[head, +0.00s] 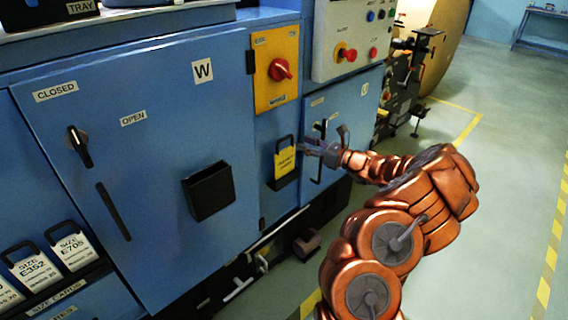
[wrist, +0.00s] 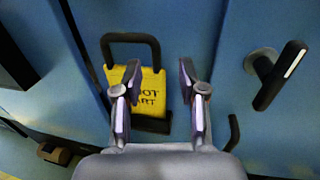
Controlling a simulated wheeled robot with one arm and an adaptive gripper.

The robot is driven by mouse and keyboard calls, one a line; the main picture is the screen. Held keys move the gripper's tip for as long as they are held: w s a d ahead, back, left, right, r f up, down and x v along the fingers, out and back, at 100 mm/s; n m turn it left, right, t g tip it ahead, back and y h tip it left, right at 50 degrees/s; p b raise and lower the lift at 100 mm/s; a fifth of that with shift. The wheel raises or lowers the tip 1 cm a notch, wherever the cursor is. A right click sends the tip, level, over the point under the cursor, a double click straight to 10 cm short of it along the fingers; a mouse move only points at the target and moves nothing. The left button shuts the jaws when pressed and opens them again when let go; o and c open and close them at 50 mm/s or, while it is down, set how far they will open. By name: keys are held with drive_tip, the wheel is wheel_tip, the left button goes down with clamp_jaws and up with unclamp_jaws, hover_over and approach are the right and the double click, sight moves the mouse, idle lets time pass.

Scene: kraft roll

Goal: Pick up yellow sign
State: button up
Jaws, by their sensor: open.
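The yellow sign (head: 285,162) is a small plate with dark lettering and a black loop handle, on the blue cabinet front below the yellow switch panel. In the wrist view the yellow sign (wrist: 150,88) sits upright in a black holder, its handle above it, partly covered by my fingers. My gripper (head: 308,147) is just right of the sign in the head view. In the wrist view my gripper (wrist: 157,80) is open, its two fingers pointing at the sign with a gap between them. I cannot tell whether they touch it.
A black door handle (wrist: 280,75) stands out right of the sign in the wrist view. A black box (head: 209,191) is fixed on the door to the left. White size cards (head: 72,250) hang at lower left. Open floor (head: 480,220) lies to the right.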

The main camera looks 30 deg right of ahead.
sight(292, 138)
drive_tip(key=x, duration=0.5)
drive_tip(key=shift+w+a+f, duration=0.1)
drive_tip(key=shift+a+f, duration=0.15)
drive_tip(key=shift+a, duration=0.05)
clamp_jaws()
idle(0.4)
